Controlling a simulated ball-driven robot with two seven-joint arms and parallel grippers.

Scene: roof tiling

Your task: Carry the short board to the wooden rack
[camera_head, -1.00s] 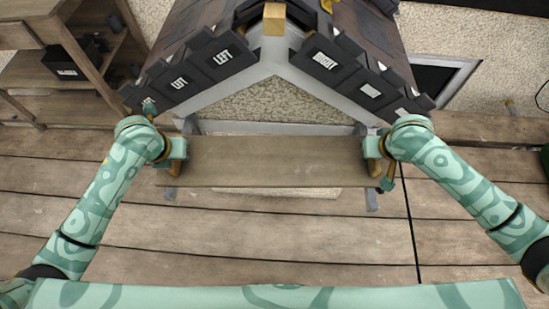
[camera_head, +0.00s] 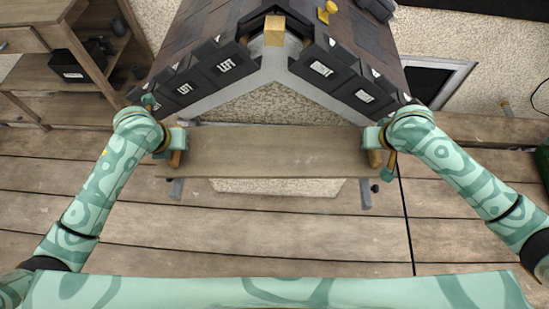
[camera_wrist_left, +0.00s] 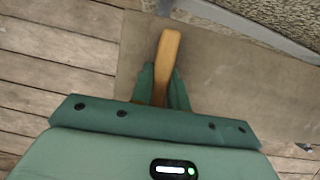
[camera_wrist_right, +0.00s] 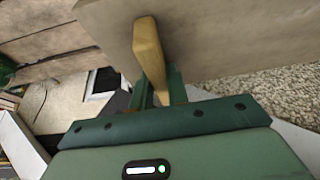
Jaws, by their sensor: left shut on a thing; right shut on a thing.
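The short board (camera_head: 275,152) is a flat brown plank held level in front of the tiled roof model, with a wooden grip at each end. My left gripper (camera_head: 174,152) is shut on the left wooden grip, which shows in the left wrist view (camera_wrist_left: 167,58). My right gripper (camera_head: 375,152) is shut on the right wooden grip, which shows in the right wrist view (camera_wrist_right: 150,48). The wooden rack (camera_head: 98,99) stands at the far left with shelves; a black box (camera_head: 72,66) sits on one. The board is well apart from it.
The roof model (camera_head: 275,73) with dark tiles labelled LEFT and RIGHT stands just beyond the board. Grey supports (camera_head: 366,194) show below the board. The plank floor (camera_head: 260,235) between me and the board is clear. A dark-framed panel (camera_head: 435,79) is at the right.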

